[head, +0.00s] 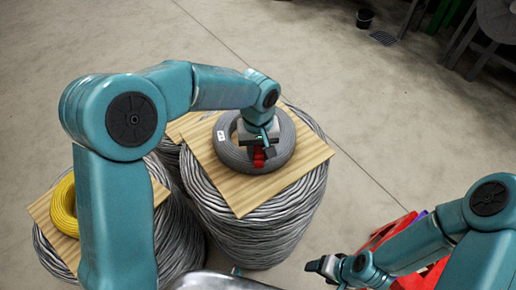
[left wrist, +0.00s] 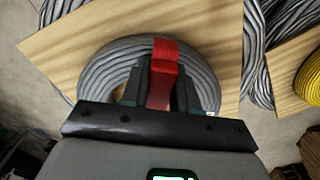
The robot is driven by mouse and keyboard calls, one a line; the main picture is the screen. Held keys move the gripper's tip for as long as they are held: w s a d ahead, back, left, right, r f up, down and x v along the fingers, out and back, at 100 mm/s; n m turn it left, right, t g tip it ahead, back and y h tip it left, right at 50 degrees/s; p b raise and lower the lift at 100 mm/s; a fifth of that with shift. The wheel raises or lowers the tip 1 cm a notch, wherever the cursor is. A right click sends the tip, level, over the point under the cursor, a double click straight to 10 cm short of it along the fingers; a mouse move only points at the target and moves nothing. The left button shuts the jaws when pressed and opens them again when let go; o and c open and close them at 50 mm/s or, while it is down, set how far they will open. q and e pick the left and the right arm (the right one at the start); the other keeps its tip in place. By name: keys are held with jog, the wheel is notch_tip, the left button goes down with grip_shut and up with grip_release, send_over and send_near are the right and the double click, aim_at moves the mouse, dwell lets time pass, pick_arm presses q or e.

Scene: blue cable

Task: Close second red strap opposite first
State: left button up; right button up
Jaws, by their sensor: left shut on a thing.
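A grey cable coil (head: 284,150) lies flat on a wooden board (head: 238,201); it shows in the left wrist view (left wrist: 108,67). A red strap (head: 258,158) wraps over the near side of the coil's ring. In the left wrist view the strap (left wrist: 164,52) stands between my gripper's dark fingers. My left gripper (head: 264,151) points down at the coil and is shut on the strap. I see just one red strap; part of the ring is hidden by my gripper. My right gripper (head: 323,266) is low in the head view, away from the coil; its jaw gap is unclear.
The board rests on a large drum of grey cable (head: 262,235). A yellow coil (head: 64,207) lies on another board at left. Red items (head: 388,232) lie near my right arm. A dark bucket (head: 365,18) stands far back.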

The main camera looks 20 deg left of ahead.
pick_arm(q)
jog(key=shift+f, duration=0.35)
jog(key=shift+r+p, duration=0.3)
jog(key=shift+r, duration=0.45)
jog(key=shift+r, duration=0.1)
jog(key=shift+f, duration=0.2)
dwell(0.4)
jog(key=shift+f+b, duration=0.6)
jog(key=shift+b, duration=0.1)
jog(key=shift+r, duration=0.2)
jog(key=shift+r+p, duration=0.45)
jog(key=shift+r, duration=0.05)
jog(key=shift+f+b, duration=0.45)
dwell(0.6)
